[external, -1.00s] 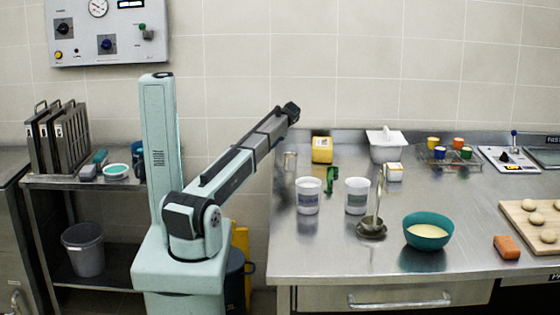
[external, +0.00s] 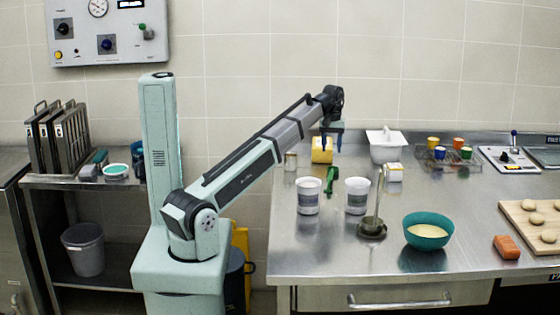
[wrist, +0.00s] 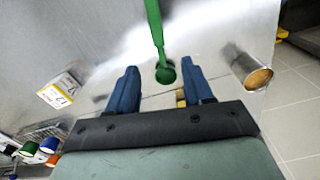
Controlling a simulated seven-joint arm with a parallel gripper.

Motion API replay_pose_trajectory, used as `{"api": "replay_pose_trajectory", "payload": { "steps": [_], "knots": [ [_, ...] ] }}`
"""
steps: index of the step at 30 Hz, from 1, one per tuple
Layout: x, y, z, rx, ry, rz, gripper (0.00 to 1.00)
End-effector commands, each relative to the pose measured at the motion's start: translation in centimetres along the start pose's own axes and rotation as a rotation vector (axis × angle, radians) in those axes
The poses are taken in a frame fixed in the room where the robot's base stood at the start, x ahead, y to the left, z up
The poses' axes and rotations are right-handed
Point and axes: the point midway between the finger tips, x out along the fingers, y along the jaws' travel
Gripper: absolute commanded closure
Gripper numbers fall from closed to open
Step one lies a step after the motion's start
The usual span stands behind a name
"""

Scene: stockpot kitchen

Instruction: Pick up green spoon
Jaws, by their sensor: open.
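The green spoon (external: 330,179) is on the steel counter between two white cups. In the wrist view its handle (wrist: 154,22) runs up out of the picture and its rounded end (wrist: 165,74) appears between my fingers. My gripper (external: 332,140) hangs fingers down above and behind the spoon, apart from it in the external view. Its blue fingers (wrist: 160,68) are spread and hold nothing. I cannot tell the exact height gap.
White cups (external: 308,196) and (external: 357,196) flank the spoon. A yellow object (external: 321,155) and a small can (external: 290,161) stand behind. A ladle (external: 373,228) and a teal bowl (external: 428,232) are at right. The front left counter is clear.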

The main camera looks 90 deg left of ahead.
Motion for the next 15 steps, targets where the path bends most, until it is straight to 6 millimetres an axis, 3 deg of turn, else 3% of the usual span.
{"api": "replay_pose_trajectory", "payload": {
  "steps": [9, 15],
  "knots": [
    [4.9, -0.1, 0.0, 0.0, 0.0, -0.002, 0.49],
    [6.2, -0.1, -0.1, 0.0, 0.001, -0.002, 0.49]
  ]
}}
